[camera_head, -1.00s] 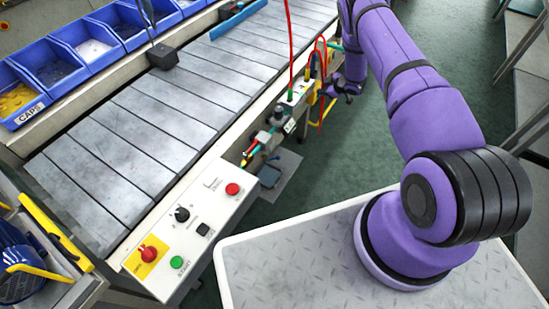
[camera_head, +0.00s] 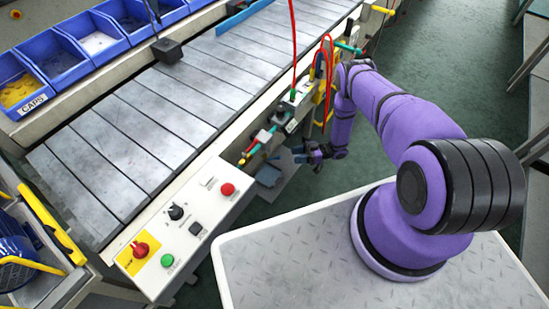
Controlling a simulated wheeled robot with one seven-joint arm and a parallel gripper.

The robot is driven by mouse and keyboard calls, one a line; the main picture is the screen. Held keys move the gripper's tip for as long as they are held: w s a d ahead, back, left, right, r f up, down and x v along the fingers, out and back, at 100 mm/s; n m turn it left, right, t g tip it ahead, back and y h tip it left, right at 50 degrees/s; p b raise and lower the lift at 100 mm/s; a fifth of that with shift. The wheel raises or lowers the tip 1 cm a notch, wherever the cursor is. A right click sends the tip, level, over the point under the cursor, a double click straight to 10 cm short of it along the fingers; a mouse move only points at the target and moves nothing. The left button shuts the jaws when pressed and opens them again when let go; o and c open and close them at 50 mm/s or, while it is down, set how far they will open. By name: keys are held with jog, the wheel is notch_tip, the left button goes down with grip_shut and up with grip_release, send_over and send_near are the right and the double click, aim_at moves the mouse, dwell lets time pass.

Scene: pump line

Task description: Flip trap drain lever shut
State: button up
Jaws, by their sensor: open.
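A cluster of fittings (camera_head: 267,136) with green, red and yellow parts is mounted along the conveyor's near side, beyond the control panel. I cannot tell which small part of it is the trap drain lever, nor its position. My gripper (camera_head: 299,154) is open and appears empty. It hangs just right of the cluster, low beside the conveyor, with a visible gap to the coloured parts. Its fingers point left, toward the fittings. The fingertips are small and dark here, so fine detail is unclear.
Red hoses (camera_head: 329,60) loop above the fittings, close to my arm. A control panel (camera_head: 190,232) with buttons and knobs sits at the conveyor's near end. A grey plate (camera_head: 283,176) lies below the fittings. Green floor (camera_head: 415,65) is open to the right.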

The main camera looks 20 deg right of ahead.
jog(key=a, duration=0.3)
jog(key=w+a, duration=0.1)
jog(key=a, duration=0.5)
jog(key=shift+w+a, duration=0.35)
grip_shut()
